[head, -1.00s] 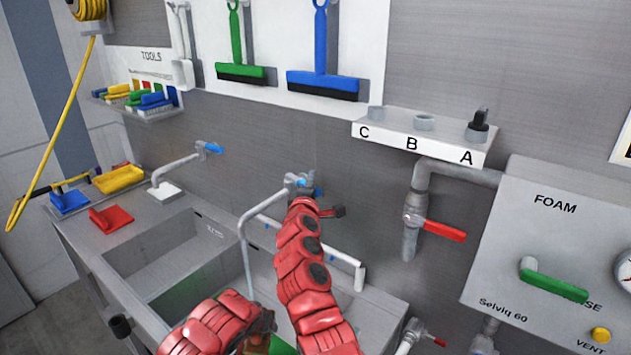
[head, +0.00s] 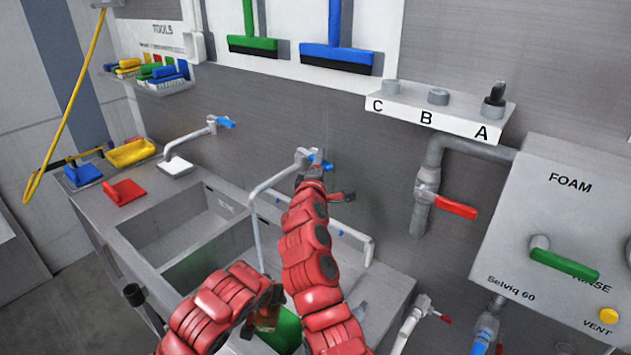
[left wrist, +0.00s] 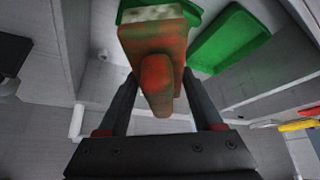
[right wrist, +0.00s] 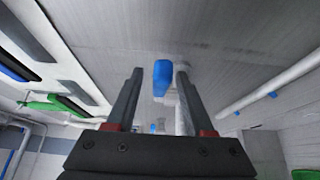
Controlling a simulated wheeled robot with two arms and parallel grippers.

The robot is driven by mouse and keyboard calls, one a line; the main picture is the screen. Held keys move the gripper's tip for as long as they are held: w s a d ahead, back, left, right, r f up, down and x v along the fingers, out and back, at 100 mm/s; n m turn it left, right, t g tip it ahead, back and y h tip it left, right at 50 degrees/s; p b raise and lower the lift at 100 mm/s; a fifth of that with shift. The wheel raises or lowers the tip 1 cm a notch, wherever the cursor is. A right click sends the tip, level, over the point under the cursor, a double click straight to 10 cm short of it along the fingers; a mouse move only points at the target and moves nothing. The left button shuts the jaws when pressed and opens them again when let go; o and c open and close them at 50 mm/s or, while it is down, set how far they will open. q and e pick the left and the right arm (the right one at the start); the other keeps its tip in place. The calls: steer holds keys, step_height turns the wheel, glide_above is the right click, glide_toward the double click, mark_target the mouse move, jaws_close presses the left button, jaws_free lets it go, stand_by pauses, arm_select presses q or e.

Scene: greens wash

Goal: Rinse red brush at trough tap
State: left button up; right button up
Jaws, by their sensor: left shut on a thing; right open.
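The red brush (head: 267,315) is in my left gripper (head: 272,292), over the trough. In the left wrist view the brush (left wrist: 156,65) has pale bristles and greenish-brown smears, and its handle lies between the shut fingers (left wrist: 158,95). The trough tap (head: 258,215) has a bent grey spout coming down close to the brush. No water stream is visible. My right gripper (head: 316,178) is open at the tap's blue lever (head: 321,165). In the right wrist view the blue lever (right wrist: 162,78) shows between the open fingertips. Whether they touch it I cannot tell.
The trough (head: 180,230) has two basins; a green object (head: 284,328) lies under the brush. A second blue-levered tap (head: 205,130) stands left. Red (head: 124,192), blue (head: 84,174) and yellow (head: 130,152) items lie on the left ledge. A foam panel (head: 560,230) is right.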

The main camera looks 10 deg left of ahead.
arm_select(q)
step_height(320, 180, down, 2)
steer(key=shift+f+b, duration=0.15)
steer(key=shift+b, duration=0.9)
arm_select(e)
steer(key=s, duration=0.8)
steer(key=shift+s+a+f, duration=0.15)
steer(key=shift+s+a, duration=0.05)
steer(key=shift+s, duration=0.1)
